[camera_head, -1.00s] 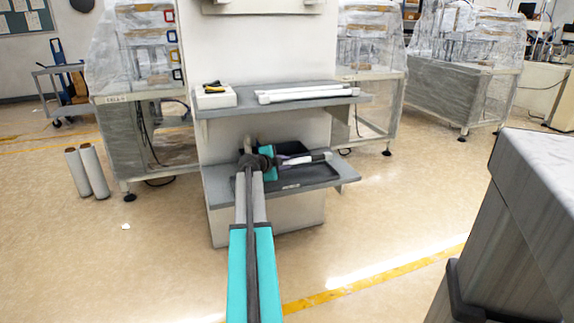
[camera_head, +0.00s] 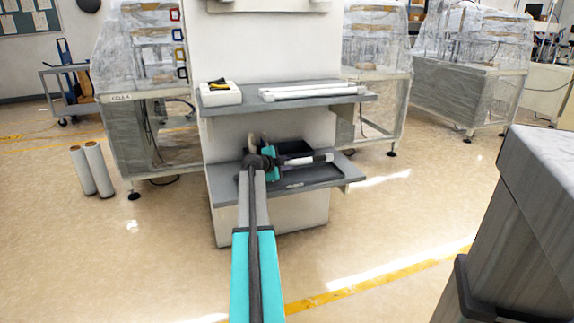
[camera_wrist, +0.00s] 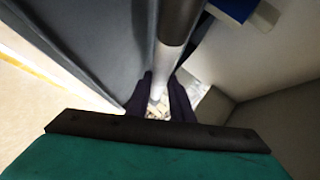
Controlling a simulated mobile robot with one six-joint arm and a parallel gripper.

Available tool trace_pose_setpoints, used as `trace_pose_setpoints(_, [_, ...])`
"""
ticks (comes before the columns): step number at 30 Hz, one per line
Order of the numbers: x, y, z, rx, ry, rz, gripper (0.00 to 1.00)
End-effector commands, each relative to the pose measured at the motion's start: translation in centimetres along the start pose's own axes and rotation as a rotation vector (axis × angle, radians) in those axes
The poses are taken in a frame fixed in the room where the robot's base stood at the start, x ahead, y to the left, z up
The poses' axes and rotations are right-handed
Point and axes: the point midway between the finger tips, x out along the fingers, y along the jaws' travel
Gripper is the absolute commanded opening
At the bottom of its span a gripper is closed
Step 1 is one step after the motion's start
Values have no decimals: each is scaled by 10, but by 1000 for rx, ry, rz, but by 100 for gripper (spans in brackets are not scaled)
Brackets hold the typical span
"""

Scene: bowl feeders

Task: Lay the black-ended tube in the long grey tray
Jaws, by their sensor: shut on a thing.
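My gripper (camera_head: 272,162) is shut on the tube, above the lower shelf of the white stand. The long grey tray (camera_head: 318,178) appears as the dark recessed area on the lower shelf, in front of and below the tube. Whether the tube touches it cannot be told. My arm hides the tray's left part.
A black bin (camera_head: 293,148) stands behind the tube. The upper shelf (camera_head: 355,98) above holds white tubes (camera_head: 310,91) and a white box (camera_head: 219,94) with a yellow-black tool. A grey cabinet (camera_head: 525,220) stands at the near right. Open floor lies in front.

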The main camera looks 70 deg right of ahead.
Motion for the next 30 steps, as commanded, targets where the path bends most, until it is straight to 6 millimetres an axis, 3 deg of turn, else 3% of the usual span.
trace_pose_setpoints(13, [11,24,11,0,0,0,0])
trace_pose_setpoints(29, [13,28,13,0,0,-1,0])
trace_pose_setpoints(30, [13,28,13,0,0,-1,22])
